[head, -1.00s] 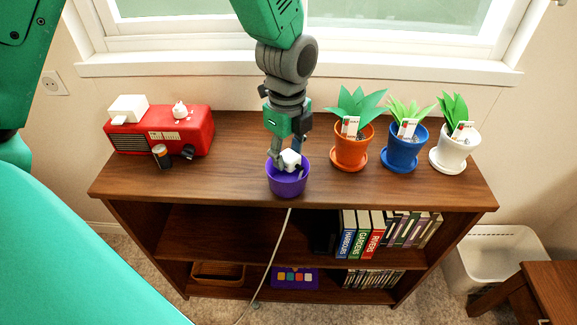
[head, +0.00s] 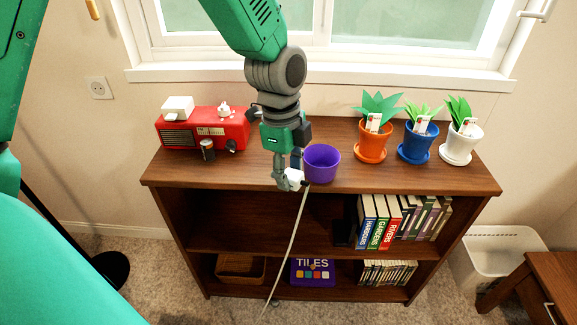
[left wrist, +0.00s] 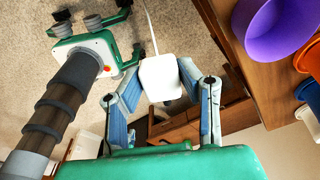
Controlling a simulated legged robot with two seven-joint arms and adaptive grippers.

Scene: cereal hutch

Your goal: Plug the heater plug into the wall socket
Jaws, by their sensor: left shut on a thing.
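The white heater plug (head: 294,180) is held between the fingers of my left gripper (head: 287,181), in front of the shelf top's front edge. A pale cord hangs from it to the floor. In the left wrist view the plug (left wrist: 160,78) is a white block between the fingers; its prongs cannot be made out. The wall socket (head: 98,88) is a white plate on the wall at the left, well away from the plug.
A purple pot (head: 321,163) stands just right of the left gripper. A red radio (head: 203,131) with a white box on top sits on the shelf's left. Orange (head: 371,145), blue (head: 417,144) and white (head: 459,145) plant pots stand at right.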

